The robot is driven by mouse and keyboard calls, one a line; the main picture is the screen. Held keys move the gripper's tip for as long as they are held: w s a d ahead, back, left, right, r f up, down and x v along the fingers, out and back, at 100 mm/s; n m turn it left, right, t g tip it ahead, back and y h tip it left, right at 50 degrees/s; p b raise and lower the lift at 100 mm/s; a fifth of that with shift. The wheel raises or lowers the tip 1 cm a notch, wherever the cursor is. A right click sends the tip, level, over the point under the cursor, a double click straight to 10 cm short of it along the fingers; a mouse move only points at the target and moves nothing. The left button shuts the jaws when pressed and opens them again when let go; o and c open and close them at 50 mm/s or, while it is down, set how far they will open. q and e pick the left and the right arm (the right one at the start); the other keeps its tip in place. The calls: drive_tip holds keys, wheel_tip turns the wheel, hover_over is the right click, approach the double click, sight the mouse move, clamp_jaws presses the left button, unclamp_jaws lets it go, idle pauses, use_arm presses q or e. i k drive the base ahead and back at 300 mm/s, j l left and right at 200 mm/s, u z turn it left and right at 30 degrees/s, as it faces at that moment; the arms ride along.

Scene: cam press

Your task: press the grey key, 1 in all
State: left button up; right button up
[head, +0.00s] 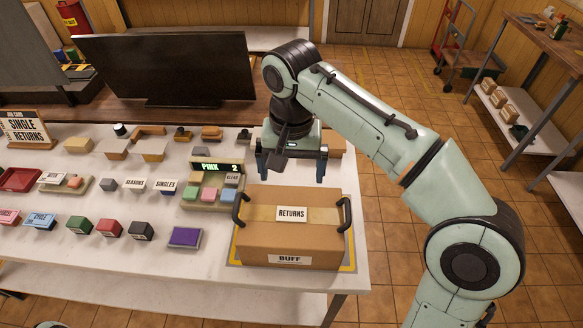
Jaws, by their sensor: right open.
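A small beige keypad (214,206) stands on the white table, left of the carton. Its dark display (218,167) reads "PINK 2" in green. Several small coloured keys sit on it in two rows; one in the upper row looks grey (212,179), though it is too small to be sure. My right gripper (292,166) is open and empty, pointing down with its blue fingers apart. It is behind the carton and to the right of the keypad, apart from the keys. My left gripper is not in view.
A carton (292,240) labelled "RETURNS" and "BUFF", with dark side handles, stands at the table's right front. Several coloured blocks and stamps cover the table to the left, including a purple block (184,237). A black monitor (165,68) stands behind.

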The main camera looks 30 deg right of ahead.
sight(232, 179)
drive_tip(key=k, duration=1)
